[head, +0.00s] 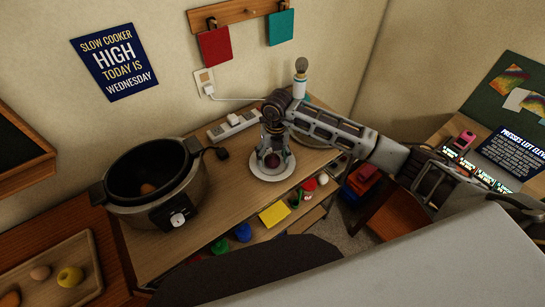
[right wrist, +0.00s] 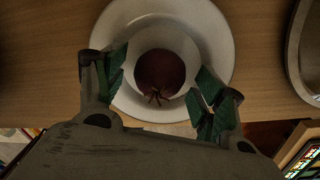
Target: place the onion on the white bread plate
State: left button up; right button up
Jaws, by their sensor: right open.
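The onion (head: 272,160) is dark red and round, and sits in the middle of the white bread plate (head: 262,174) on the wooden counter. In the right wrist view the onion (right wrist: 160,72) shows its stringy tuft towards me, inside the white ring of the plate (right wrist: 108,40). My right gripper (head: 271,157) is above the plate and points down. Its green-padded fingers (right wrist: 162,92) are spread open on either side of the onion, with gaps between them and it. My left gripper is not in view.
A dark slow cooker (head: 192,194) with something brown inside stands left of the plate. A power strip (head: 233,126) lies behind, and a round tray (head: 318,141) is close on the right. Several coloured items, including a yellow note (head: 274,214), are below the counter's front edge.

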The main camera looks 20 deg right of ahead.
aim_at(274, 155)
notch_tip(274, 155, up, 11)
jog(key=b, duration=0.2)
jog(key=shift+d+r, duration=0.2)
jog(key=shift+d, duration=0.15)
